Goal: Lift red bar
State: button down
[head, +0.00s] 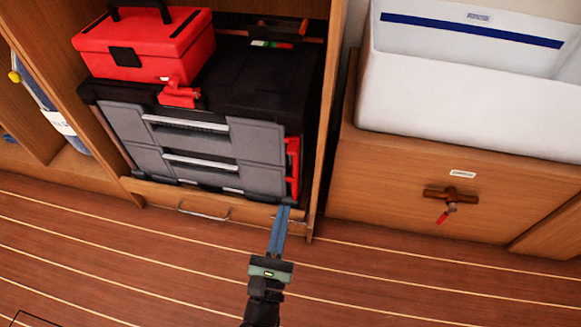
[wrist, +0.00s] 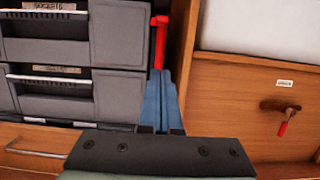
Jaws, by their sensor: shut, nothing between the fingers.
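The red bar (head: 293,166) stands upright at the right front edge of the grey and black drawer chest (head: 205,152). In the wrist view the bar (wrist: 160,45) runs down beside the drawers, with a short bend at its top. My gripper (head: 284,208) is shut and empty, with its blue fingers together. The fingertips point at the chest's lower right corner, just below the bar in the head view. In the wrist view my gripper (wrist: 163,72) covers the bar's lower end. I cannot tell whether they touch.
A red toolbox (head: 145,45) sits on the chest, and a red latch (head: 179,95) hangs at its front. A wooden cabinet wall (head: 327,120) stands close on the right. A white bin (head: 470,85) rests on a wooden cabinet with a red-handled valve (head: 450,198). The floor in front is clear.

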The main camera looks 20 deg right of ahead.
jog(key=w+d+r+b, duration=0.2)
jog(key=w+d+r, duration=0.2)
jog(key=w+r, duration=0.2)
jog(key=shift+w+d, duration=0.3)
jog(key=shift+w, duration=0.1)
notch_tip(320, 180, up, 3)
jog(key=shift+p, duration=1.05)
